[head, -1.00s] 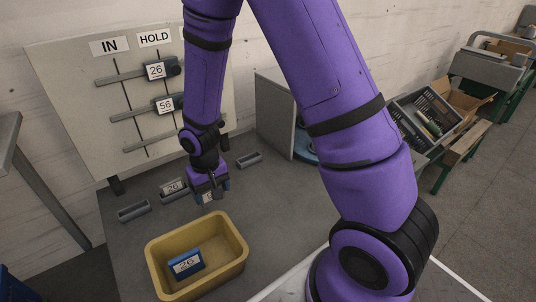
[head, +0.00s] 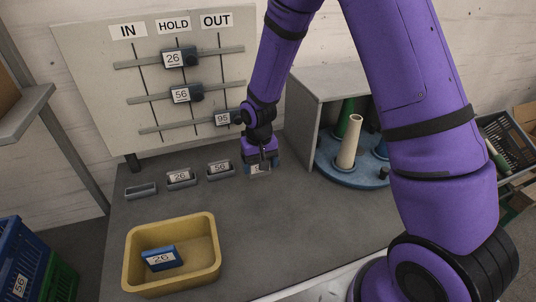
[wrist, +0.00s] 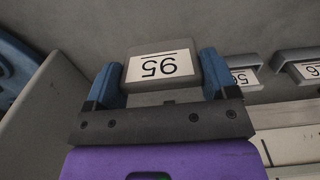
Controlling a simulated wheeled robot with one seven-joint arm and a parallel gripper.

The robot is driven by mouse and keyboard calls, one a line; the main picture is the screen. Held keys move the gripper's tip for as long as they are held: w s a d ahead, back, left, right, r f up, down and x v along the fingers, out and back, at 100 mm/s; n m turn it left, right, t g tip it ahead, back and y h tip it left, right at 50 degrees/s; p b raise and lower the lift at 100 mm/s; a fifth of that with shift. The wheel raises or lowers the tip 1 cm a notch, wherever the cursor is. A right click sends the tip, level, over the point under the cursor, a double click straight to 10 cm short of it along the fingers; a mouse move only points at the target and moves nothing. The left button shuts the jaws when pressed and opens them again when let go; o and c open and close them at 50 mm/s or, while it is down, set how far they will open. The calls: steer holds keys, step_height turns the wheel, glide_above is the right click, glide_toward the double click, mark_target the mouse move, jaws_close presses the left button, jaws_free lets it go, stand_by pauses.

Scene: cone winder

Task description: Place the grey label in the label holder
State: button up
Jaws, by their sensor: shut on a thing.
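The grey label (wrist: 160,66), printed 95, is between the blue fingertips of my gripper (wrist: 162,80) in the wrist view. In the head view my gripper (head: 259,167) is low over the table, right of the holders, shut on this label. A holder (head: 220,171) with a 56 label and a holder (head: 181,181) with a 26 label stand in a row to its left. An empty label holder (head: 141,191) is at the far left. The spot under my gripper is hidden, so I cannot tell if the label touches a holder.
A yellow bin (head: 209,262) holding a blue 26 label (head: 162,257) is at the front. A board (head: 92,95) marked IN, HOLD and OUT stands behind. A round blue stand (head: 350,174) with cones and a grey panel (head: 302,110) are at the right.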

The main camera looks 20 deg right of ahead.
steer(key=w+d, duration=0.1)
steer(key=w, duration=0.2)
steer(key=w+d, duration=0.2)
steer(key=w, duration=0.1)
steer(key=w+d+f, duration=0.1)
steer(key=w, duration=0.2)
steer(key=shift+d, duration=0.4)
steer(key=shift+w+f, duration=0.2)
steer(key=shift+f, duration=1.55)
steer(key=shift+f, duration=0.15)
steer(key=o, duration=0.8)
steer(key=s+d+r+t, duration=0.1)
steer(key=s+r, duration=0.2)
steer(key=r, duration=0.9)
steer(key=s+d+r, duration=0.1)
steer(key=s+r, duration=0.2)
steer(key=r, duration=0.9)
steer(key=s+d+r+t, duration=0.1)
steer(key=s+d+r, duration=0.1)
steer(key=s+r, duration=0.6)
steer(key=s+d+r+t, duration=0.2)
steer(key=s+r, duration=0.5)
steer(key=s, duration=0.3)
steer(key=shift+t, duration=0.6)
steer(key=s, duration=0.8)
steer(key=s+d+r, duration=0.1)
steer(key=s, duration=0.3)
